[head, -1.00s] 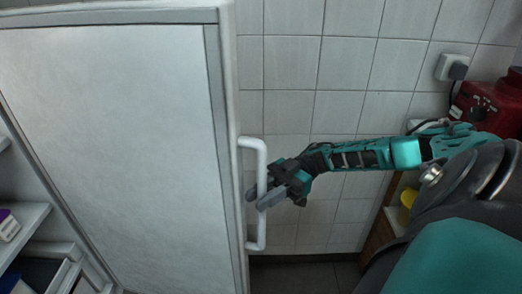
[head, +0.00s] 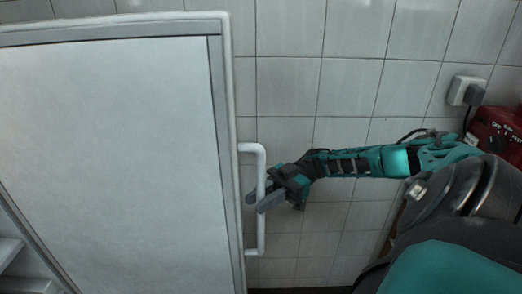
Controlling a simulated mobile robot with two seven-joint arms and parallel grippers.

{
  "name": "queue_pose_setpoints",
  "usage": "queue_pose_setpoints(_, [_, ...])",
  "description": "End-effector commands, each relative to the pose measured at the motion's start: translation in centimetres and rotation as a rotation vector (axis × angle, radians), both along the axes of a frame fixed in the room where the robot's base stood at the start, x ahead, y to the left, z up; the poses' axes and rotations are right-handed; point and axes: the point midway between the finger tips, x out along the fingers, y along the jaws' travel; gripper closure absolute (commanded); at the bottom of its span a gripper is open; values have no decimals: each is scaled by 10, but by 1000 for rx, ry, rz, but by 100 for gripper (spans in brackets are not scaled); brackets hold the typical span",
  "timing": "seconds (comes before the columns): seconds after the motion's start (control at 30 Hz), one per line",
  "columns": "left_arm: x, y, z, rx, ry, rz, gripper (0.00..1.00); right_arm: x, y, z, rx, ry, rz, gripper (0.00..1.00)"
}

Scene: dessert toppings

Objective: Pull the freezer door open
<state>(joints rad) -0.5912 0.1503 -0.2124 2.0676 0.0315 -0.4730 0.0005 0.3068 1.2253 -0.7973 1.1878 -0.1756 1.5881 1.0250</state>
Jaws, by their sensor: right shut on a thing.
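The freezer door (head: 110,140) is a pale panel with a grey frame, filling the left half of the head view. It stands swung out, with shelves showing past its lower left edge. A white tubular handle (head: 261,225) stands out from its right edge. My right gripper (head: 258,200) reaches in from the right, and its fingers are shut on the upright bar of the handle, about mid-height. My left gripper is not in view.
White shelves (head: 10,250) show at the lower left, beyond the door. A tiled wall (head: 340,90) is behind the handle and my right arm. A red appliance (head: 498,130) stands at the right, below a wall socket (head: 466,90).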

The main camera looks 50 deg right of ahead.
Motion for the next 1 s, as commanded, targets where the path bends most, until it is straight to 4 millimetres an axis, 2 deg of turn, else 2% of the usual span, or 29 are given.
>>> queue_pose_setpoints(0.63, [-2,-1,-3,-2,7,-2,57,6,1,2,11,-9,-12,100])
queue_pose_setpoints(0.67, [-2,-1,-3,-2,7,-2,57,6,1,2,11,-9,-12,74])
queue_pose_setpoints(0.87, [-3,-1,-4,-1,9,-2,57,5,0,2,9,-8,-11,56])
queue_pose_setpoints(1.0, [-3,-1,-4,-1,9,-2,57,5,0,1,7,-7,-11,56])
